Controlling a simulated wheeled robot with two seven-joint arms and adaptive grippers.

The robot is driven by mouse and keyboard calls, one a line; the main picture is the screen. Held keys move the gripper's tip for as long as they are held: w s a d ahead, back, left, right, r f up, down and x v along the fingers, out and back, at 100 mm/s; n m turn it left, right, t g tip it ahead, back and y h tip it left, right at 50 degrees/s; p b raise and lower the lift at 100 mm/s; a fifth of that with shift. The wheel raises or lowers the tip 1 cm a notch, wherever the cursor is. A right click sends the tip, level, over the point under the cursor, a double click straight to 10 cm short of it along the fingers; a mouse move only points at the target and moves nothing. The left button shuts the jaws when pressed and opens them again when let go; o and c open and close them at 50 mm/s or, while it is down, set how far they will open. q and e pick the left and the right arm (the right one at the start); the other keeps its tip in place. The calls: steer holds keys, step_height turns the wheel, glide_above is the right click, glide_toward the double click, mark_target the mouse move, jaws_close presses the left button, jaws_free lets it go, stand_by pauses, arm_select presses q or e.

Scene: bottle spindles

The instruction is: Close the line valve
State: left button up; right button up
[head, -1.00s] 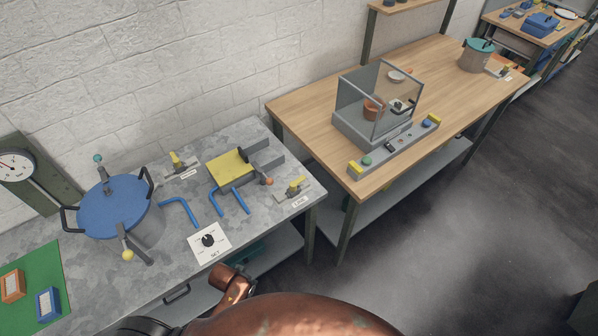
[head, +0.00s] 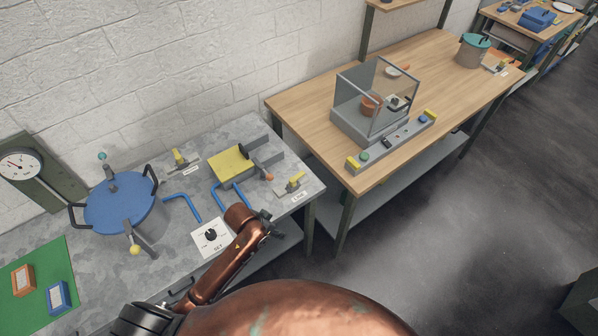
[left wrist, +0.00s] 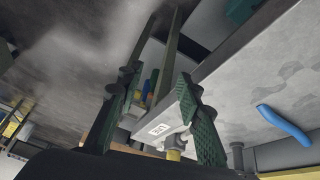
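A similar yellow-handled valve (head: 182,160) stands at the back, beside the wall. My left gripper (head: 275,226) is at the bench's front edge, in front of the right valve. In the left wrist view my gripper (left wrist: 160,112) is open, its green-padded fingers apart. The valve's labelled base (left wrist: 160,130) shows between the fingers, beyond them, apparently untouched. My right gripper is out of view.
A SET dial plate (head: 211,237) lies beside my left arm. A blue-lidded pot (head: 120,205) stands farther left. A wooden table (head: 440,80) is to the right, past a gap.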

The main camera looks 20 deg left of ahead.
arm_select(q)
steer(key=shift+m, duration=0.9)
steer(key=w+r, duration=0.1)
steer(key=w, duration=0.3)
steer(key=w+d+r, duration=0.1)
steer(key=w+r, duration=0.1)
steer(key=w, duration=0.2)
steer(key=w+d+r, duration=0.1)
steer(key=w+r, duration=0.1)
steer(key=w, duration=0.2)
steer(key=shift+w+d+r, duration=0.2)
steer(key=shift+r, duration=0.05)
glide_toward(300, 174)
steer(key=shift+w+d, duration=0.15)
steer(key=shift+d, duration=0.05)
steer(key=shift+w+f, duration=0.15)
steer(key=shift+w, duration=0.05)
steer(key=shift+x, duration=3.55)
steer(key=shift+s, duration=0.15)
steer(key=shift+c, duration=0.5)
steer(key=shift+a, duration=0.1)
jaws_close()
